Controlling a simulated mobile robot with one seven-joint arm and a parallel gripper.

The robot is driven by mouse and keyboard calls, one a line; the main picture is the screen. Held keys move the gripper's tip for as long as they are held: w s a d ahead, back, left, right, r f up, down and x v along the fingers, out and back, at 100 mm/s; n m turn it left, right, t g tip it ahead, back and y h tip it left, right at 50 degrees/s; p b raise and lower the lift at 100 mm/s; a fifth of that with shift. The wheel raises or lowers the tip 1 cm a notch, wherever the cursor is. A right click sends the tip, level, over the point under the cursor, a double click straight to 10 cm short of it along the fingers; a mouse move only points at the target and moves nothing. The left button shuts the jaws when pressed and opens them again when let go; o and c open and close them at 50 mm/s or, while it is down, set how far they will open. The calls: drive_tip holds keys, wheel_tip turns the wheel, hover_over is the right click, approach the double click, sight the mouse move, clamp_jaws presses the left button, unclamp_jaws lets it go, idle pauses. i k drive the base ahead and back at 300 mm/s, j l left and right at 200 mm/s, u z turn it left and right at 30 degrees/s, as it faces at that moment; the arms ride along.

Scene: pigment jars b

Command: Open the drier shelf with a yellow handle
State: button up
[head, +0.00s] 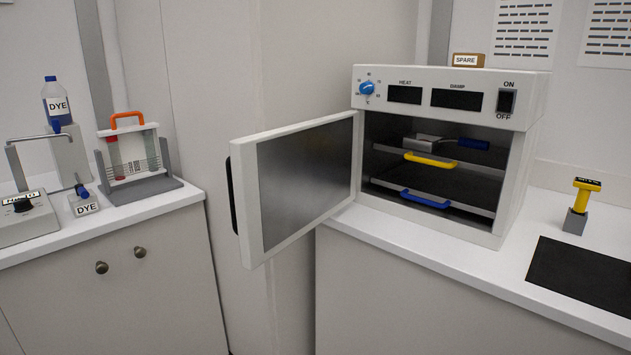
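The drier (452,150) is a white cabinet on the right counter, with its door (305,185) swung wide open to the left. Inside are two shelves, one above the other. The upper shelf has a yellow handle (430,160) at its front edge and appears pushed in. A flat grey tool with a blue grip (473,144) lies on or just above that shelf. The lower shelf has a blue handle (425,199) and also appears pushed in. My gripper is not in view.
The open door juts out past the counter's front. A yellow-topped stamp-like tool (580,195) in a grey holder and a black mat (584,275) are right of the drier. The left counter (135,215) holds a dye bottle (57,103) and a rack (135,160).

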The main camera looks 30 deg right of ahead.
sight(492, 162)
drive_tip(key=k, duration=0.8)
drive_tip(key=k+z, duration=0.2)
drive_tip(key=z, duration=1)
drive_tip(key=i+j+z, duration=0.1)
drive_tip(key=z, duration=1)
drive_tip(key=i+j, duration=0.1)
drive_tip(key=j, duration=2.25)
drive_tip(key=i+j, duration=0.15)
drive_tip(key=j, duration=1.05)
drive_tip(key=i+j, duration=0.1)
drive_tip(key=j, duration=1.05)
